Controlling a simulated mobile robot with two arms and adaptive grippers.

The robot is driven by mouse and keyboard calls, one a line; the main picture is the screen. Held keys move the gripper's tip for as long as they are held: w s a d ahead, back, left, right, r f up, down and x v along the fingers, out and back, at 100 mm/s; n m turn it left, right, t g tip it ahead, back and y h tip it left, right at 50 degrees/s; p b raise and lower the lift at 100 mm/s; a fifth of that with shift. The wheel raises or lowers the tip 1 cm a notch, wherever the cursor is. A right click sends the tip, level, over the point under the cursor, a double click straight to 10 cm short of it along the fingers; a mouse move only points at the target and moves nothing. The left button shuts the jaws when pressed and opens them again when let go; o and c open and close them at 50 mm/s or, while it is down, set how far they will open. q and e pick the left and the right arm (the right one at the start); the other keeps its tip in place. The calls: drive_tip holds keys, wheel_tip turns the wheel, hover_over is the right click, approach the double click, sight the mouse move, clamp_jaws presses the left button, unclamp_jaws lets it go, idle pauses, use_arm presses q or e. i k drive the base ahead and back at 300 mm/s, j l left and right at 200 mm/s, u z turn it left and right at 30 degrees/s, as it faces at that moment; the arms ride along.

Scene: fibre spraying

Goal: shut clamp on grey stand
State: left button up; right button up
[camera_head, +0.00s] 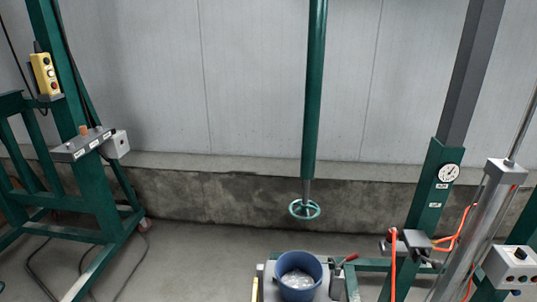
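A light grey stand (335,284) shows at the bottom centre, beside and partly behind a blue bucket. A lever with a red tip (349,258) and dark shaft slants up at the stand's right side; it looks like the clamp's handle. The clamp's jaws are too small to make out, so I cannot tell whether it is open or shut. The blue bucket (313,287) has pale material in it and hides part of the stand. Neither of my grippers is in view.
A green vertical pole with a handwheel (304,209) hangs above the bucket. A green post with a round gauge (448,173) and red hoses stands at right. A green frame with a yellow control box (44,74) stands at left.

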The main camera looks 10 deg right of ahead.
sight(348, 258)
drive_tip(key=k+l, duration=0.1)
drive_tip(key=l, duration=0.35)
drive_tip(key=k+l, duration=0.15)
drive_tip(key=l, duration=0.3)
drive_tip(key=k+l, duration=0.1)
drive_tip(key=l, duration=0.35)
